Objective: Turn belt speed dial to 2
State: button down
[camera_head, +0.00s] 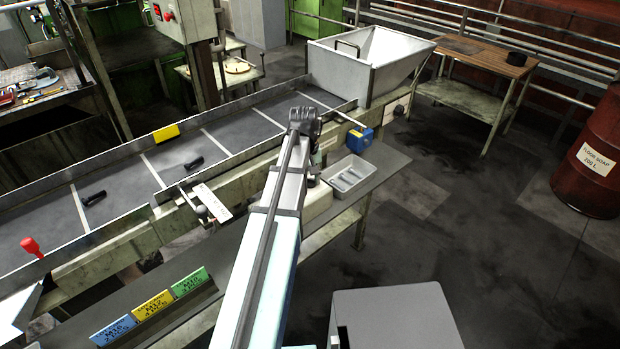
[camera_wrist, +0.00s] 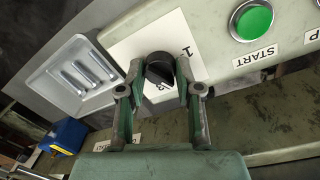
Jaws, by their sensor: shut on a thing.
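The belt speed dial is a small black knob (camera_wrist: 159,70) on a white plate (camera_wrist: 140,45), seen in the wrist view. A "1" shows on the plate to the right of the knob, and another number is partly hidden below it between my fingers. My gripper (camera_wrist: 160,88) has one finger on each side of the knob and is shut on it. Where the dial's pointer stands cannot be told for sure. In the head view my arm hides the dial and the gripper.
A green START button (camera_wrist: 254,20) sits right of the dial, with another label at the edge. A grey tray (camera_head: 349,175) lies beside my arm on a shelf, with a blue device (camera_head: 360,138) nearby. The conveyor belt (camera_head: 180,158) carries a few dark parts.

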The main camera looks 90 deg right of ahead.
dwell(0.4)
jog(key=c, duration=0.8)
grip_release()
jog(key=r, duration=0.8)
jog(key=w+r, duration=0.1)
jog(key=r, duration=0.3)
jog(key=shift+a, duration=0.1)
